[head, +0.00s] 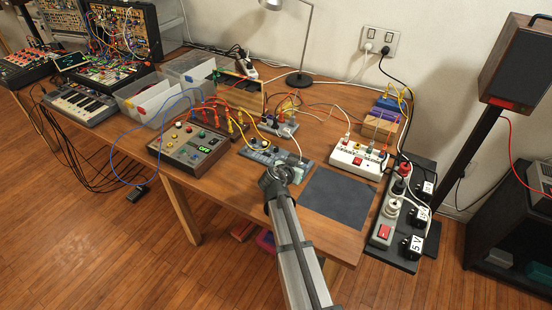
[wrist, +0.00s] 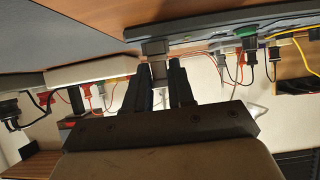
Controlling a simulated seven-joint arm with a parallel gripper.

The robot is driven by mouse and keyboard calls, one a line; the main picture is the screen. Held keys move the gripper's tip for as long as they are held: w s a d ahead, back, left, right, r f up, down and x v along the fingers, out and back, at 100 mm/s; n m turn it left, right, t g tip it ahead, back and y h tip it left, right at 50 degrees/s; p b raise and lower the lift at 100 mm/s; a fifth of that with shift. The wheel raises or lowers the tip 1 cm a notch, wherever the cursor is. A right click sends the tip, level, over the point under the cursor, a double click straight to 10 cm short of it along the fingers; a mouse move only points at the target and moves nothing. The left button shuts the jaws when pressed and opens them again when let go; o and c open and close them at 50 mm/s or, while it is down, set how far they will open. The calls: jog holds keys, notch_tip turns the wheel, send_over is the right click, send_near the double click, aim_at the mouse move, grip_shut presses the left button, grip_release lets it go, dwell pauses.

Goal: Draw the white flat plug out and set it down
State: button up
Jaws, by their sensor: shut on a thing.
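My gripper (head: 291,174) is at the right end of the low grey panel (head: 262,152) near the table's front edge. The plug also shows as a small whitish piece at the gripper's tip in the head view (head: 299,170). Its far end meets a grey block beside the panel's edge in the wrist view. I cannot tell how deep it sits there. The fingers partly hide the plug.
A dark flat mat (head: 338,197) lies bare to the right. A white box with a red switch (head: 356,160) stands behind it. A power strip (head: 388,215) with plugs is at the right edge. Loose cables cross behind.

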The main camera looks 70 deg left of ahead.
grip_shut()
jog(key=shift+r, duration=1.85)
jog(key=shift+w, duration=0.15)
jog(key=w+d+r+m+g+h, duration=0.1)
jog(key=w+m+h, duration=0.1)
jog(key=w, duration=0.5)
jog(key=w+d+r+m+g+h, duration=0.1)
jog(key=w+r+m+h, duration=0.1)
jog(key=w, duration=0.5)
jog(key=w+d+r+m+g+h, duration=0.1)
jog(key=w+m+h, duration=0.1)
jog(key=w, duration=0.6)
jog(key=shift+w+d+r+g+h, duration=0.15)
jog(key=shift+r+g+h, duration=0.2)
jog(key=shift+h, duration=0.35)
jog(key=s+d+f+m+g, duration=0.1)
jog(key=s+d+f+g, duration=0.1)
jog(key=s, duration=0.3)
jog(key=s+d+f+m+g+h, duration=0.1)
jog(key=s+d+g, duration=0.1)
jog(key=s, duration=0.3)
jog(key=shift+s+d+f+m+g, duration=0.35)
jog(key=shift+f+m+g, duration=0.05)
jog(key=shift+g, duration=0.15)
